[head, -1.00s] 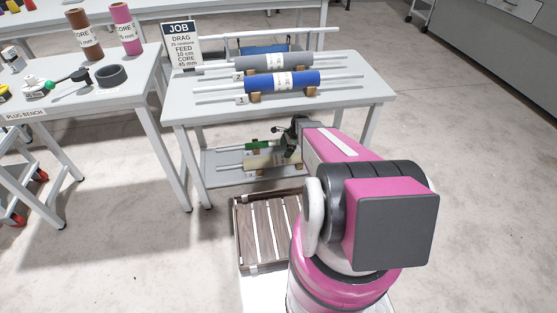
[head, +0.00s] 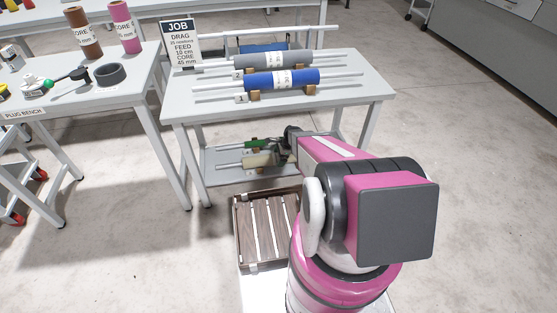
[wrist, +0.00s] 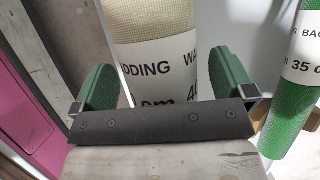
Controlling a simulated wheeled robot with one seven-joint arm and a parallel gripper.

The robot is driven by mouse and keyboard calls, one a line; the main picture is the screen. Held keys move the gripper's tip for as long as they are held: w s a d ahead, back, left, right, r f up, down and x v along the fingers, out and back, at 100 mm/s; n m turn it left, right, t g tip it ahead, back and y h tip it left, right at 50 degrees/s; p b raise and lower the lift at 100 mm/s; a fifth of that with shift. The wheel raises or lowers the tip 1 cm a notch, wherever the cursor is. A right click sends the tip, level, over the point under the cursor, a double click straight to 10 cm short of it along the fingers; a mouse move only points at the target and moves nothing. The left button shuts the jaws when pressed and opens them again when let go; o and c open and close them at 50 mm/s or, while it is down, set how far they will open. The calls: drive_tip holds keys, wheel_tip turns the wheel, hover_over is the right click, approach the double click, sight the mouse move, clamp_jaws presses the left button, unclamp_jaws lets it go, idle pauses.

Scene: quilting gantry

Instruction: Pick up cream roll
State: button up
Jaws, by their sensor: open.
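The cream roll (head: 258,160) lies on the lower shelf of the table, partly hidden by my arm in the head view. In the wrist view the cream roll (wrist: 155,25) has a white label band reading "WADDING". My gripper (wrist: 165,78) is open, with one green finger on each side of the roll. Whether the fingers touch it I cannot tell. In the head view my gripper (head: 286,150) is at the roll's right part, mostly hidden behind my own arm.
A green roll (wrist: 300,75) lies beside the cream roll on the lower shelf (head: 222,178). The tabletop above holds a blue roll (head: 282,79), a grey roll (head: 270,62) and a JOB sign (head: 180,40). A slatted wooden crate (head: 240,240) stands in front.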

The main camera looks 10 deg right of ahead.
drive_tip(key=c, duration=1.3)
drive_tip(key=shift+r, duration=0.1)
